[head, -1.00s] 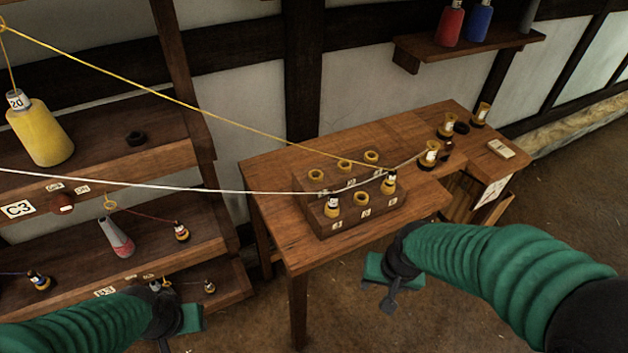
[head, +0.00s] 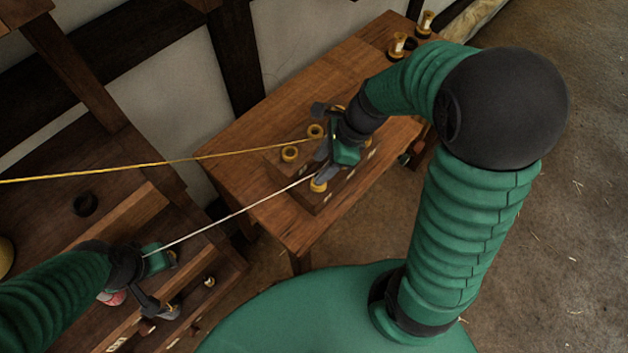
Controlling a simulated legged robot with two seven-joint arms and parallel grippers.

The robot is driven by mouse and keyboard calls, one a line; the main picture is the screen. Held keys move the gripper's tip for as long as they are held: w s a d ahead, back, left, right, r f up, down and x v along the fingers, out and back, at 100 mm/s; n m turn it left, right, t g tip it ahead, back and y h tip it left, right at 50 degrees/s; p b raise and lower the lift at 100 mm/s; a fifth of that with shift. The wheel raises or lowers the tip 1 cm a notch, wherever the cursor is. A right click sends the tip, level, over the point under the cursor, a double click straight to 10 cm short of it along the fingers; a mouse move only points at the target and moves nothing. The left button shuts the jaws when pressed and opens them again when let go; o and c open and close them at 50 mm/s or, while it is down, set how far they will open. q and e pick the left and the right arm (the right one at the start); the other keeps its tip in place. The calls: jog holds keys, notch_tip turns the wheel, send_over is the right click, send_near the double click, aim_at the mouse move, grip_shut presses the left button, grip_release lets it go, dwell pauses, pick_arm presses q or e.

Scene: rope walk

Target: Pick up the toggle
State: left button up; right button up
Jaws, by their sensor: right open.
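One yellow piece (head: 318,185) shows at the rack's front, just below my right gripper (head: 322,146). Which piece is the toggle I cannot tell. My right gripper is open over the rack and hides part of it, with its fingers close to that front piece; contact is unclear. My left gripper (head: 171,286) hangs over the lower shelves at left, its fingers apart, with nothing seen between them.
Two more pieces (head: 398,45) stand at the table's far end. The shelf unit (head: 100,215) lies left; open floor (head: 560,260) lies right.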

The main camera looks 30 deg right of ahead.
jog(key=f, duration=0.4)
jog(key=shift+s+a+f+b, duration=0.15)
jog(key=shift+a+f+b, duration=0.05)
jog(key=shift+f+b, duration=0.15)
jog(key=shift+w+f, duration=0.15)
jog(key=shift+w, duration=0.2)
jog(key=shift+a, duration=0.25)
jog(key=shift+c, duration=1.4)
jog(key=shift+a, duration=0.15)
jog(key=c, duration=0.5)
jog(key=shift+c, duration=1)
jog(key=shift+d, duration=0.3)
grip_shut()
